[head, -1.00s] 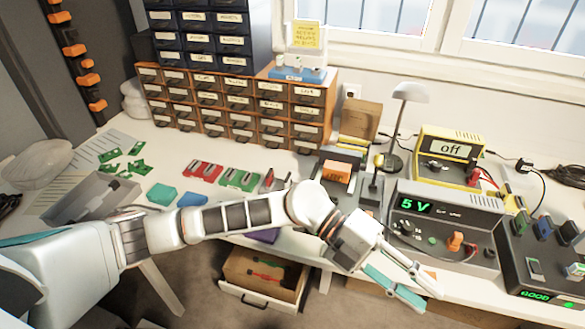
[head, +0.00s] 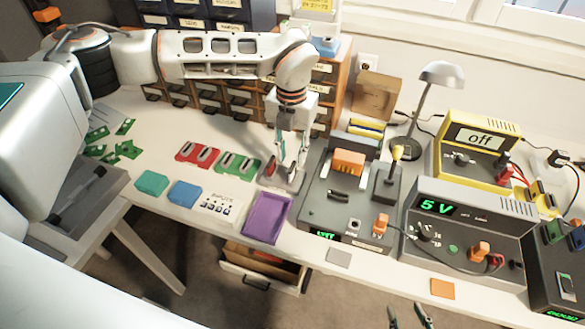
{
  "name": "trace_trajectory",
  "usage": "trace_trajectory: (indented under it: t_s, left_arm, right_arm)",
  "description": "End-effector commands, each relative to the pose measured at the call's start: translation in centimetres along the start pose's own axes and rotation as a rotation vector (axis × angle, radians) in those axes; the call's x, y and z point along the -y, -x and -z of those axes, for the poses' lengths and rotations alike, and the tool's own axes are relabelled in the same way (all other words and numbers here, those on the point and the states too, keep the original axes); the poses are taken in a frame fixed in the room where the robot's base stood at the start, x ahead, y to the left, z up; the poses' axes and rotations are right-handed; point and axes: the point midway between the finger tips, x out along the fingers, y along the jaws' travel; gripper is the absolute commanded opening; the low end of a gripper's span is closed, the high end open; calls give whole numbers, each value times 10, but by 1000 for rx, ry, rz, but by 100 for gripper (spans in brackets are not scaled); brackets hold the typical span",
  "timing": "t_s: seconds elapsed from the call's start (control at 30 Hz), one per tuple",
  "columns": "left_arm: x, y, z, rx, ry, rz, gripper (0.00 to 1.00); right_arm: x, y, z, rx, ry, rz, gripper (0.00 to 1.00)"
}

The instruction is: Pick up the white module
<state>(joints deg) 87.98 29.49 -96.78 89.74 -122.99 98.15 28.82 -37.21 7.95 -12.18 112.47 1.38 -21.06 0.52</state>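My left gripper (head: 291,166) points down, fingers apart, at a pale grey-white base (head: 296,184) left of the black test unit. A small dark reddish piece (head: 270,169) shows at the base's left. The fingers hide most of what sits there, so I cannot tell whether a white module is between them. A white panel (head: 218,207) with small dark marks lies between a blue block (head: 184,193) and a purple tray (head: 266,218). My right gripper (head: 409,312) is at the bottom edge, fingers apart and empty.
Red (head: 197,153) and green (head: 238,165) bases with grey pieces sit left of my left gripper. The black test unit (head: 343,207) and a lever box (head: 385,190) stand close on its right. Drawers rise behind. A 5 V supply (head: 467,220) is further right.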

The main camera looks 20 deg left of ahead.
Motion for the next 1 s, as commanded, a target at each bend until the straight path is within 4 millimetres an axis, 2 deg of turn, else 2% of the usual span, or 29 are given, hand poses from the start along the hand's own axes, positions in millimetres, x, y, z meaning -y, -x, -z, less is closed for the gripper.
trace_trajectory:
  t_s: [0.17,0.5,0.73,0.83,1.0]
  left_arm:
    - [0,-13,-2,0,0,2,27]
    - [1,-57,-5,-1,-2,3,27]
    - [1,-58,-5,1,-2,3,27]
    - [1,-58,-5,0,-2,3,1]
    - [1,-58,-5,0,-2,3,0]
  right_arm:
    - [0,1,-1,3,0,1,40]
    - [0,0,-1,2,0,0,40]
    - [0,0,0,1,1,0,40]
    - [0,0,0,1,1,0,40]
    - [0,0,0,1,1,0,40]
